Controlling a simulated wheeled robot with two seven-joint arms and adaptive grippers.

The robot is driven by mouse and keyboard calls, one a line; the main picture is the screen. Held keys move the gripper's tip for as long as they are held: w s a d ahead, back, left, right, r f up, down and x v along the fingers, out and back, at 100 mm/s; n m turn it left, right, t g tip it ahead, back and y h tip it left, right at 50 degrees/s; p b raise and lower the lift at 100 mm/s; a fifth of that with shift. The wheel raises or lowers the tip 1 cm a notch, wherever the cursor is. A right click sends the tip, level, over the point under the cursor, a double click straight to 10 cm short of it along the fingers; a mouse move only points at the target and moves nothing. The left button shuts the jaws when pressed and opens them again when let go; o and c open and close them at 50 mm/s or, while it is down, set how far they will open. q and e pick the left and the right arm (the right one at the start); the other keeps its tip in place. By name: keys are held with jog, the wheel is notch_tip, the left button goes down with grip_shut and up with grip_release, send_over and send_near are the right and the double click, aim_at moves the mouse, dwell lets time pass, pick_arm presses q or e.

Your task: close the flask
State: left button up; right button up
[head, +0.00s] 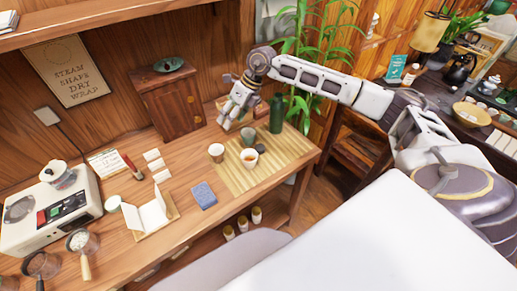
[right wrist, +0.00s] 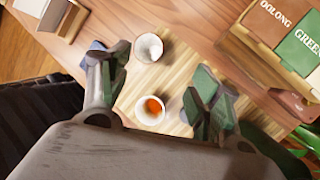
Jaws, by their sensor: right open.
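The dark green flask (head: 277,113) stands upright at the back right of the bamboo mat (head: 285,150) in the head view. I cannot tell whether its mouth is covered. A small dark round piece (head: 261,149), perhaps its cap, lies on the mat in front of it. My right gripper (head: 231,115) is open and empty, above the table to the left of the flask. In the right wrist view its green-padded fingers (right wrist: 160,85) are spread wide, with cups below between them. I cannot make out the flask there. My left gripper is not in view.
On the mat stand a cup of reddish tea (head: 249,158), an empty cup (head: 216,152) and another cup (head: 248,136). A blue cloth (head: 203,195) lies left of the mat. A wooden cabinet (head: 172,100) stands behind. The mat's front right corner is clear.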

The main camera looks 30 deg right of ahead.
jog(key=s+d+f+n+g+h, duration=0.1)
jog(key=s+d+h, duration=0.3)
jog(key=d, duration=0.5)
jog(key=shift+d+f+n+g+h, duration=0.3)
jog(key=shift+f+g+h, duration=0.3)
jog(key=shift+f, duration=0.2)
jog(key=p, duration=0.1)
send_over(261, 146)
jog(key=shift+f, duration=4.3)
jog(key=shift+a+f, duration=0.1)
jog(key=shift+f, duration=0.05)
